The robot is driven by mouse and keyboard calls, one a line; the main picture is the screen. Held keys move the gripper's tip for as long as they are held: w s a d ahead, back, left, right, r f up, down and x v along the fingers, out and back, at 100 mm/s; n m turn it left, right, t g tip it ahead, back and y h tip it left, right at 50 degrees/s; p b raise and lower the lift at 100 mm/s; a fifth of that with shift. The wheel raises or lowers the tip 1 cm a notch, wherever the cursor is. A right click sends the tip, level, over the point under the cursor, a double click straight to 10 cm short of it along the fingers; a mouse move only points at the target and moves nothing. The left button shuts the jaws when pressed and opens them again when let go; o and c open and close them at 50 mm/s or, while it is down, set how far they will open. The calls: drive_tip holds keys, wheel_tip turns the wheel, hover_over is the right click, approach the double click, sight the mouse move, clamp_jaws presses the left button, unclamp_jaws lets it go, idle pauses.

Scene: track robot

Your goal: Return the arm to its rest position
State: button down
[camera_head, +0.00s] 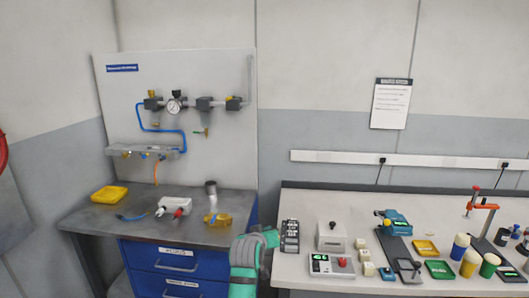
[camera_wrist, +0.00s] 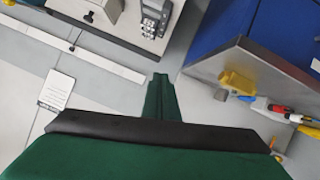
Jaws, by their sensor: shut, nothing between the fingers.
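My arm (camera_head: 247,265) is a teal and grey shape at the bottom middle of the head view, in front of the gap between the two benches. In the wrist view my gripper (camera_wrist: 160,84) points away from the camera, its green fingers together and empty. The wrist view looks at the place turned nearly upside down. No object touches the fingers there. The rest of the arm lies outside the head view.
A metal-topped bench (camera_head: 95,208) with blue drawers stands left, holding a yellow tray (camera_head: 109,194) and a yellow part (camera_head: 218,220). The right bench (camera_head: 300,205) carries a dark handheld meter (camera_head: 290,236), a grey box (camera_head: 331,237) and several small devices. My arm is close to both bench edges.

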drive_tip(key=s+d+f+n+t, duration=0.1)
drive_tip(key=s+d+f, duration=0.1)
drive_tip(key=s+f, duration=0.85)
drive_tip(key=s+d+f+n, duration=0.1)
drive_tip(key=s+d+f, duration=0.1)
drive_tip(key=s+f, duration=0.85)
drive_tip(key=s+a+f+t+y, duration=0.1)
drive_tip(key=s+f, duration=0.2)
drive_tip(key=s, duration=0.6)
drive_tip(key=s+f+y, duration=0.1)
drive_tip(key=s+f, duration=0.3)
drive_tip(key=s, duration=0.6)
drive_tip(key=s+a+r+m, duration=0.1)
drive_tip(key=s+r, duration=0.2)
drive_tip(key=s, duration=0.5)
drive_tip(key=s+a+r+m, duration=0.1)
drive_tip(key=s+r, duration=0.3)
drive_tip(key=s, duration=0.5)
drive_tip(key=s+a+r+y, duration=0.1)
drive_tip(key=s+r, duration=0.3)
drive_tip(key=s, duration=0.4)
drive_tip(key=shift+s+a+m+t, duration=0.35)
drive_tip(key=shift+a+m+t, duration=0.05)
drive_tip(key=shift+a, duration=0.05)
